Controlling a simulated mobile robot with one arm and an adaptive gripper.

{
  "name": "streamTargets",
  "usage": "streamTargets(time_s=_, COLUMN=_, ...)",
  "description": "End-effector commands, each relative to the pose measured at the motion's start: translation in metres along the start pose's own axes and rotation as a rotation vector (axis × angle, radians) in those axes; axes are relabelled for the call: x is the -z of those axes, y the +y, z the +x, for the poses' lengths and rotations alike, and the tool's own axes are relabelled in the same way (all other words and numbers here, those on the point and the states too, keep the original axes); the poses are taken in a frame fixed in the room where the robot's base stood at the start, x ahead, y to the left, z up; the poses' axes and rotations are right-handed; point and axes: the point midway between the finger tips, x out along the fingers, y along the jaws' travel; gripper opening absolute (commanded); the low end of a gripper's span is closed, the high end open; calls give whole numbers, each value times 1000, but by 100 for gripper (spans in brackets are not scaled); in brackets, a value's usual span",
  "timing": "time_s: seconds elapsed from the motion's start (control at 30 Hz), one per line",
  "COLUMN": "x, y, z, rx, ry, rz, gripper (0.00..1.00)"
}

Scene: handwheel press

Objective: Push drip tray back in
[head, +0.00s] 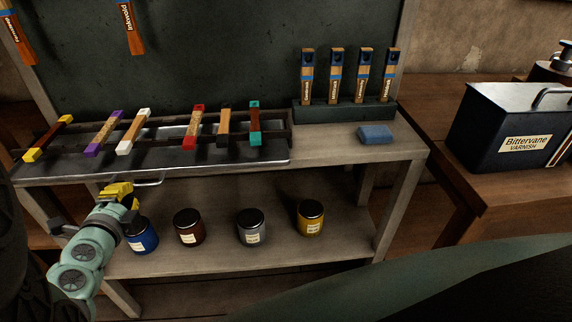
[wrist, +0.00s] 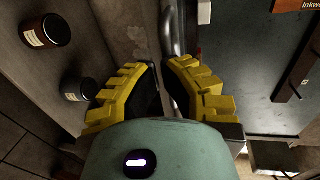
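The drip tray (head: 205,157) is a flat metal sheet under the rack of coloured bars on the bench. Its front edge sticks out past the bench top. A thin metal handle (head: 150,183) is at the left part of that edge, and it also shows in the wrist view (wrist: 169,35). My gripper (head: 118,188), with yellow ribbed fingers, is at the left end of the handle. In the wrist view its fingertips (wrist: 161,64) are close together, with a narrow gap where the handle runs down. Whether they grip it cannot be told.
Several jars (head: 251,227) stand on the lower shelf beneath the tray, the blue one (head: 143,238) close to my gripper. A holder with brushes (head: 343,113) and a blue block (head: 375,134) are at the bench's right. A dark varnish can (head: 508,128) stands on the right-hand table.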

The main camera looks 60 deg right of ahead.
Motion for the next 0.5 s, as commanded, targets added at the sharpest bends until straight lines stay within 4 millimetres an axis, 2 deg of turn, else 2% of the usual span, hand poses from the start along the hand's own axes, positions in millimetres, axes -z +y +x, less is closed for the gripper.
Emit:
streamTargets(time_s=0.33, x=0, y=-9, z=32, rx=2, ry=3, rz=1, gripper=0)
streamTargets(time_s=0.5, x=1, y=-8, z=40, rx=-1, ry=2, rz=0, gripper=0)
